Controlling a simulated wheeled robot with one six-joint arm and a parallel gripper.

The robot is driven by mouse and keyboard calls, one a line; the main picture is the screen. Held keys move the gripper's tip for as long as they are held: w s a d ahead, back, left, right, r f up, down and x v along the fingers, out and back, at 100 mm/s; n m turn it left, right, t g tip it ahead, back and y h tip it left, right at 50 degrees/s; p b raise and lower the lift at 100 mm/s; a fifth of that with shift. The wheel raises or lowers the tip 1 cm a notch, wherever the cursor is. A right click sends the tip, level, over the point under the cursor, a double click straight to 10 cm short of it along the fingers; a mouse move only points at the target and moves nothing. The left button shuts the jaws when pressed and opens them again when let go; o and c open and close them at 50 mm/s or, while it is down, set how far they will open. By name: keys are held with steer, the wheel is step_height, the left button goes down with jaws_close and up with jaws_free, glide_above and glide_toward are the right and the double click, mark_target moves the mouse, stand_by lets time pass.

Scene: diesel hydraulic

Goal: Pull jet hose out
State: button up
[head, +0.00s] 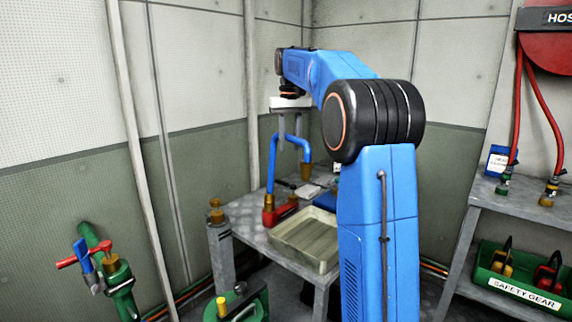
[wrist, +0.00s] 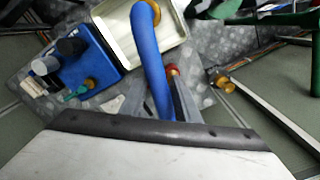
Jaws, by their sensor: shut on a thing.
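The blue jet hose (head: 272,158) arches upside down like a U over the metal table, with brass ends. Its left end stands at a red fitting with brass (head: 272,214); I cannot tell whether it is still seated there. Its right brass end (head: 306,171) hangs in the air above the table. My gripper (head: 290,137) points down and is shut on the upper part of the hose. In the wrist view the hose (wrist: 152,60) runs between my gripper's fingers (wrist: 160,98), and a red and brass part (wrist: 172,73) shows beside it.
A shallow tray (head: 305,262) sits at the table's front. A blue box (wrist: 75,65) with small items stands beside it in the wrist view. A brass-topped post (head: 217,215) and green pipework (head: 110,270) stand left. A shelf with a green crate (head: 520,290) is right.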

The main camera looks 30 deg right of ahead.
steer(key=shift+d+r, duration=0.1)
steer(key=shift+r, duration=1.05)
jaws_close()
steer(key=shift+s+r, duration=0.35)
steer(key=shift+r, duration=0.1)
steer(key=shift+w+f, duration=0.1)
steer(key=shift+w, duration=0.05)
steer(key=shift+w+r, duration=0.1)
steer(key=shift+r, duration=0.5)
steer(key=shift+r, duration=1.95)
